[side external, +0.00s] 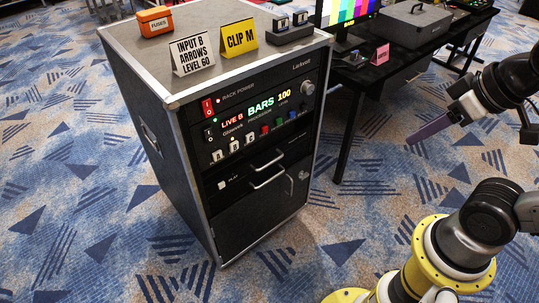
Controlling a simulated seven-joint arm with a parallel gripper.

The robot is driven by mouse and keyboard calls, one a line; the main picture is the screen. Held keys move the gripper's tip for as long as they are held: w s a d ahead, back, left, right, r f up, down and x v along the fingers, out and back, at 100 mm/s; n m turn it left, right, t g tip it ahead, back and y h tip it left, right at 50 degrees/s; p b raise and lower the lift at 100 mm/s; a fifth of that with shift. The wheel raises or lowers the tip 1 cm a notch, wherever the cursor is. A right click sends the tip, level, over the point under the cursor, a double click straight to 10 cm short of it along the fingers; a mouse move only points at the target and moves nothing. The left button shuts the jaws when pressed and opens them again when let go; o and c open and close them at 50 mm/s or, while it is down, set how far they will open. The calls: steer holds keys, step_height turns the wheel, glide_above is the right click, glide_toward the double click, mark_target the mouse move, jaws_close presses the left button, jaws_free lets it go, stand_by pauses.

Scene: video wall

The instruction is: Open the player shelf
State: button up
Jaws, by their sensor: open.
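The black rack cabinet (260,215) stands on the carpet at the centre left, its front facing right and toward the camera. The player shelf (236,181), marked PLAY, is in the lower middle of that front. It looks flush with the front, so it appears closed. Two silver bar handles sit one above the other here, an upper handle (267,160) and a lower handle (269,179); I cannot tell for sure which belongs to the shelf. My gripper (414,142) is to the right of the cabinet, in the air, apart from the handles and empty. Its jaws are open, though seen edge-on.
Above the shelf are lit control panels (262,105) with buttons and a knob. Signs (194,55), an orange fuse box (155,21) and small devices (290,28) stand on top. A black table (383,66) with a monitor is behind right. Carpet between gripper and cabinet is clear.

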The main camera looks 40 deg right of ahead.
steer(key=w+r+m+t, duration=0.2)
steer(key=w+r+m, duration=0.2)
steer(key=m, duration=0.1)
steer(key=m+g, duration=0.4)
steer(key=m, duration=0.9)
glide_above(271, 163)
steer(key=s, duration=0.1)
step_height(271, 163, down, 23)
steer(key=shift+n+g, duration=0.3)
steer(key=shift+g, duration=0.4)
steer(key=f, duration=1.3)
steer(key=w+f, duration=0.1)
steer(key=f, duration=0.6)
steer(key=shift+f, duration=0.3)
